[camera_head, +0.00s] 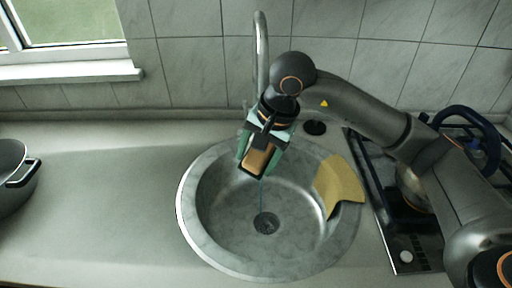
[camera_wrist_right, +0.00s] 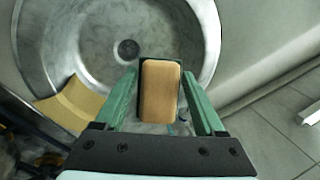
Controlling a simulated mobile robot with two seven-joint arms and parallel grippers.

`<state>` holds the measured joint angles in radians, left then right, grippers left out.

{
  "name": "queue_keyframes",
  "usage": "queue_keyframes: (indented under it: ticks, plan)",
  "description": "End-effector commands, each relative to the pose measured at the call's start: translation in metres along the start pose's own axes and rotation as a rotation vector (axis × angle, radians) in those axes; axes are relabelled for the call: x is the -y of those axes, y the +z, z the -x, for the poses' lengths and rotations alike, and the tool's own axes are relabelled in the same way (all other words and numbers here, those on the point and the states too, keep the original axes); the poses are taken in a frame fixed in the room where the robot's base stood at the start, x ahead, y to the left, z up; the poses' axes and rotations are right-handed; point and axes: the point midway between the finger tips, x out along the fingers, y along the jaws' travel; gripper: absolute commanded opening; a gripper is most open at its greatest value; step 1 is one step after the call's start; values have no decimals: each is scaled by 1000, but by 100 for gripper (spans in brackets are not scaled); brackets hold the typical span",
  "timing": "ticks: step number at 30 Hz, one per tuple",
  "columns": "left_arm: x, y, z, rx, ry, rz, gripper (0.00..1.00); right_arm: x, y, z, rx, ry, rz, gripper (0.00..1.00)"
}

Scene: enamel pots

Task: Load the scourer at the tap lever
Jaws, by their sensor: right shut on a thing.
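The scourer (camera_head: 257,160) is a tan block with a dark edge. It is held between the green fingers of my right gripper (camera_head: 259,157), over the back part of the round sink. In the right wrist view the scourer (camera_wrist_right: 160,92) sits between both fingers of the right gripper (camera_wrist_right: 160,100). The tap (camera_head: 261,50) rises behind the sink, and my right wrist covers its lower part. I cannot make out the tap lever clearly. A thin bluish line runs down from below the scourer toward the drain. My left gripper is not in view.
The steel sink (camera_head: 190,215) has a drain (camera_head: 266,223) at its bottom. A yellow cloth (camera_head: 339,184) hangs over its right rim. A pot (camera_head: 14,175) stands at the far left, and a hob (camera_head: 405,235) with cookware is at the right. The left counter (camera_head: 110,200) is clear.

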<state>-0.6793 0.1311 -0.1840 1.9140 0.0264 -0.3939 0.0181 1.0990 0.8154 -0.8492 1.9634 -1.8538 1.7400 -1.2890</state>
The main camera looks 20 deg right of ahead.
Motion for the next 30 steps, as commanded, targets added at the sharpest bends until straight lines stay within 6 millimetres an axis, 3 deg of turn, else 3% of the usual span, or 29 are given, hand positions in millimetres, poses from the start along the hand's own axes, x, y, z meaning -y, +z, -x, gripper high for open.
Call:
queue_keyframes:
  ticks: [16, 30]
  plan:
    - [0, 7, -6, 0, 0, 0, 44, -23, 36, 7, 0, -1, 1, 27]
    - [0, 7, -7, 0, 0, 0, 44, -26, 40, 9, 0, -1, 0, 27]
